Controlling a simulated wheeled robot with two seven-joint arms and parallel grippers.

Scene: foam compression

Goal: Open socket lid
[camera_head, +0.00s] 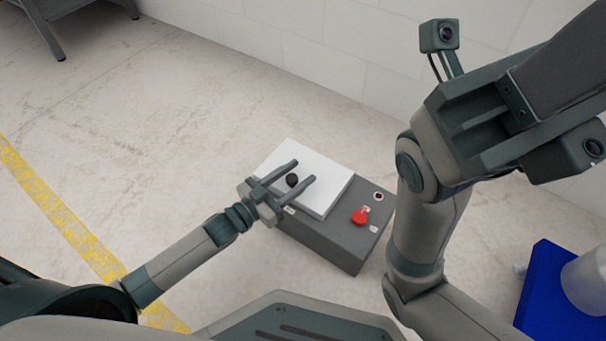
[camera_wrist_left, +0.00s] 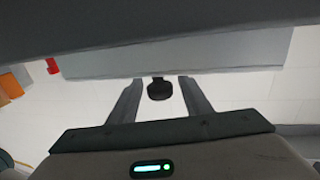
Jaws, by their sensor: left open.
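A dark grey socket box (camera_head: 333,243) stands on the floor with a white, flat lid (camera_head: 330,195) on its top. The lid looks closed. A round black knob (camera_head: 292,180) sits on the lid. My left gripper (camera_head: 304,171) is open, with one finger on each side of the knob. In the left wrist view the knob (camera_wrist_left: 160,90) lies between the two spread fingers (camera_wrist_left: 160,79), with a gap on each side. My right arm is raised at the right, and its fingers do not show.
A red knob (camera_head: 360,216) and a small round button (camera_head: 378,196) are on the box's right part. A blue object (camera_head: 540,290) with a pale cylinder (camera_head: 588,280) stands at the lower right. A white wall rises behind. The floor left of the box is clear.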

